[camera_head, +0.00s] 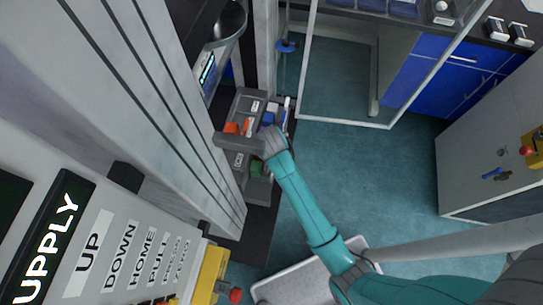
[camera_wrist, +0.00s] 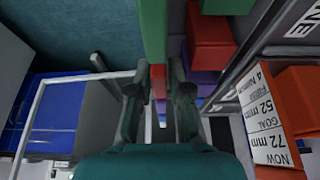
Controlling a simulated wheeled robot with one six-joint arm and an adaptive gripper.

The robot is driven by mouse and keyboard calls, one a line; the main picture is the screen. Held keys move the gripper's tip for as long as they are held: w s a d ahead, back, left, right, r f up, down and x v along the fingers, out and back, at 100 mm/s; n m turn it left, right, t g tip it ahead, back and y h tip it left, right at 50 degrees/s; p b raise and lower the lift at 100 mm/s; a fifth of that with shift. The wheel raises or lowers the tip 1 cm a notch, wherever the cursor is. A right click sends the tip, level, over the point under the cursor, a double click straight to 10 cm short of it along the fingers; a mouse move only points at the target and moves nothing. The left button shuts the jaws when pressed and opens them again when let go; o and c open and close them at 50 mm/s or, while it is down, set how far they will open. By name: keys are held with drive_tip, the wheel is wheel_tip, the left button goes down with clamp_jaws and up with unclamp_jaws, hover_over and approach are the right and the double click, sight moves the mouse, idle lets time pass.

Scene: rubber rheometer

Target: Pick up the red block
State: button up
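In the wrist view, my gripper (camera_wrist: 160,80) has its two dark fingers apart. Through the gap shows a narrow red block (camera_wrist: 158,82), partly hidden by the fingers, below a long green block (camera_wrist: 152,28). I cannot tell whether the fingers touch it. A larger red block (camera_wrist: 208,36) stands to the right of the fingers, above a purple block (camera_wrist: 200,76). In the head view, my gripper (camera_head: 243,143) is over the grey rack (camera_head: 238,105) and hides part of it.
An orange block with a white "NOW 72 mm" label (camera_wrist: 270,128) is at the wrist view's right. In the head view, the grey column machine (camera_head: 160,110) stands close left of the rack. Blue drawers (camera_head: 430,75) are at the back right. The teal floor (camera_head: 390,180) is open.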

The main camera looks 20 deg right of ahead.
drive_tip(key=shift+x, duration=1.95)
clamp_jaws()
drive_tip(key=shift+s+r, duration=0.1)
